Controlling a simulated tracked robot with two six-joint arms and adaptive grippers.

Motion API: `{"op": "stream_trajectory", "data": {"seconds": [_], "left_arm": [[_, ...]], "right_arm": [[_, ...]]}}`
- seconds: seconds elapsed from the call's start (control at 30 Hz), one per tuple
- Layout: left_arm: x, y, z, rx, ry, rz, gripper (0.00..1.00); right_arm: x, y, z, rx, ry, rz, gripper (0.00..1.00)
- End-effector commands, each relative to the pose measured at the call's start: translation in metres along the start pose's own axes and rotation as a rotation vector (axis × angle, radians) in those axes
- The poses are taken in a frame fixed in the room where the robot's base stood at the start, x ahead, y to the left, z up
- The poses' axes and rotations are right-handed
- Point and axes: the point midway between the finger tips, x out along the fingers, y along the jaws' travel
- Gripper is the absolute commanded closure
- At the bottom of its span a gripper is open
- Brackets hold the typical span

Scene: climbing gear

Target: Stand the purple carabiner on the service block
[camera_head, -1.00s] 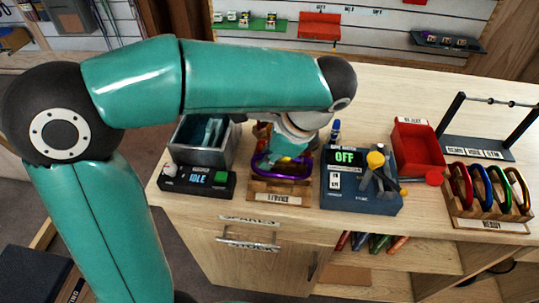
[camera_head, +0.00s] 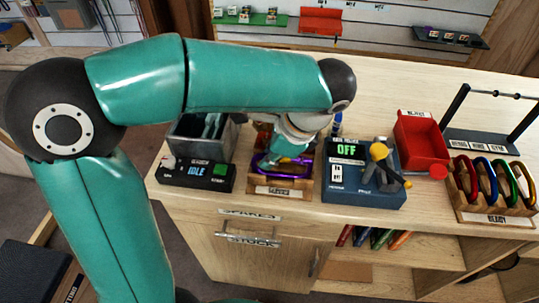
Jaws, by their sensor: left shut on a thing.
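The purple carabiner (camera_head: 297,170) is at the low wooden block (camera_head: 282,189) near the front of the bench, left of centre. The label on this block is too small to read surely, so I cannot tell whether it is the service block. My left gripper (camera_head: 279,163) points down over the block and is shut on the purple carabiner. The arm and gripper hide part of the carabiner, and I cannot tell whether it touches the block. My right gripper is not in view.
A dark box reading IDLE (camera_head: 197,176) and a grey bin (camera_head: 221,150) stand left. A blue device reading OFF (camera_head: 350,190), with a yellow-and-grey fixture (camera_head: 381,165), stands right. Beyond are a red bin (camera_head: 421,146) and a wooden rack (camera_head: 494,208) of several carabiners.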

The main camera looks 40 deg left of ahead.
Motion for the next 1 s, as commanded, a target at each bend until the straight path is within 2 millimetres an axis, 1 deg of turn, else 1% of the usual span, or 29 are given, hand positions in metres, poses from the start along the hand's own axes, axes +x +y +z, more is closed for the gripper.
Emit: {"op": "stream_trajectory", "data": {"seconds": [0.7,0.73,0.8,0.9,1.0], "left_arm": [[0.011,0.002,-0.005,0.0,0.0,-0.001,1.0],[0.011,0.002,-0.005,0.0,0.001,-0.001,0.88],[0.01,0.002,-0.005,0.0,0.001,-0.001,0.76],[0.01,0.002,-0.005,0.0,0.001,-0.001,0.62],[0.01,0.002,-0.005,0.001,0.0,-0.001,0.62]], "right_arm": [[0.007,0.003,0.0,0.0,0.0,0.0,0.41],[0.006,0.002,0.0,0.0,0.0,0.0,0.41],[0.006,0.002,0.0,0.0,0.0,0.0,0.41],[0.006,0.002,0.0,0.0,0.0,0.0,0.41],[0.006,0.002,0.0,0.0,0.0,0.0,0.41]]}}
